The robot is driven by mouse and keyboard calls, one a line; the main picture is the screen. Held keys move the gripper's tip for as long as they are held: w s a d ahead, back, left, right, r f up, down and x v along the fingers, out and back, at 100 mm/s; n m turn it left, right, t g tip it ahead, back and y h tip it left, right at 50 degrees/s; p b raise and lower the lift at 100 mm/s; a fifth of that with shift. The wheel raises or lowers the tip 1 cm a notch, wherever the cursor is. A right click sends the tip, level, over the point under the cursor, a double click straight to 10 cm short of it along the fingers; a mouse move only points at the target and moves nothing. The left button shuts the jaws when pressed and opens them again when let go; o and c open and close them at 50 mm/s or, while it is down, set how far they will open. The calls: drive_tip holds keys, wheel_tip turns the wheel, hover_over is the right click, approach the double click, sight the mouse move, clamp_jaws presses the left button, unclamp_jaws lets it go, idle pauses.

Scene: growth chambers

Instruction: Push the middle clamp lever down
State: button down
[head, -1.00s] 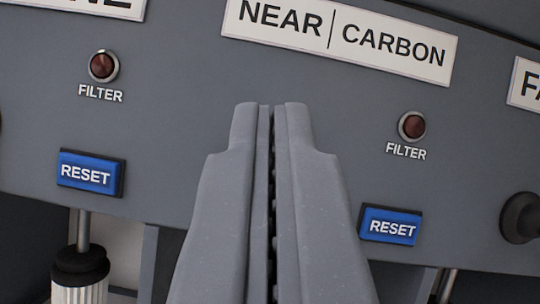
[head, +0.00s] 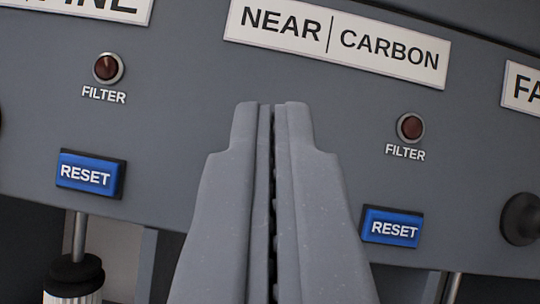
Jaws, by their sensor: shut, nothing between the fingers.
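My gripper (head: 271,110) is shut and empty, with its fingers pointing up the picture in front of the grey panel (head: 250,80). Its tips are between the two red filter lamps and below the "NEAR | CARBON" label (head: 338,40). I cannot tell whether the tips touch the panel. I cannot make out a clamp lever for certain in this view. A black knob (head: 521,219) at the right edge is cut off by the frame, and I cannot tell what it belongs to.
Blue RESET buttons sit left (head: 90,174) and right (head: 392,227) of my gripper. Filter lamps show above them, left (head: 108,68) and right (head: 410,127). Under the panel at lower left, a metal rod (head: 79,238) runs to a black-capped, ribbed white cylinder (head: 74,297).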

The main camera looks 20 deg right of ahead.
drive_tip(key=shift+d+f+b, duration=0.1)
drive_tip(key=shift+b, duration=0.25)
drive_tip(key=shift+w+f+t+b, duration=0.1)
drive_tip(key=shift+f+t+b, duration=0.15)
drive_tip(key=shift+t+b, duration=0.05)
drive_tip(key=shift+f+b, duration=0.15)
drive_tip(key=shift+b, duration=0.2)
idle(0.4)
